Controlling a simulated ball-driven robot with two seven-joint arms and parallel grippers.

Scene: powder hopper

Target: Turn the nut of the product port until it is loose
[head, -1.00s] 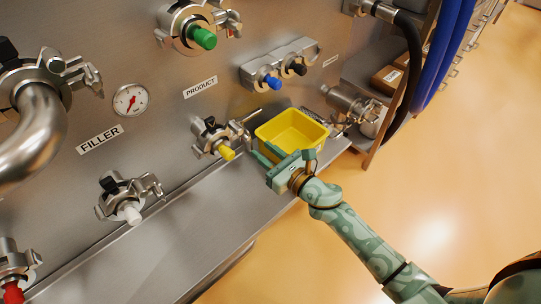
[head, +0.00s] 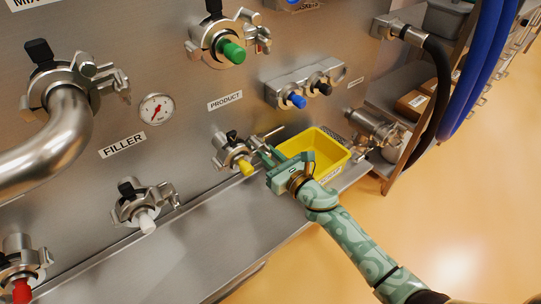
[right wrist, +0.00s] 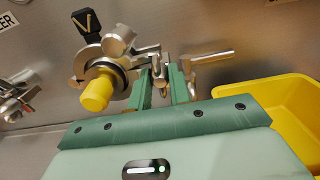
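The product port (head: 236,152), with a yellow plug, sits on the steel panel below the PRODUCT label; it also shows in the right wrist view (right wrist: 97,88). Its clamp has a metal nut with wings (head: 263,139) on its right side, seen in the right wrist view (right wrist: 190,60) just beyond my fingertips. My right gripper (head: 265,155) is close to this nut, its fingers (right wrist: 161,82) apart with a gap between them. Part of the clamp shows in that gap; I cannot tell whether the fingers touch the nut. My left gripper is not in view.
A yellow bin (head: 325,150) stands on the steel ledge (head: 200,240), right beside my right gripper. Other clamped ports with green (head: 234,52), white (head: 146,226) and red plugs (head: 22,292) surround the area. A valve block (head: 305,82) is above the bin.

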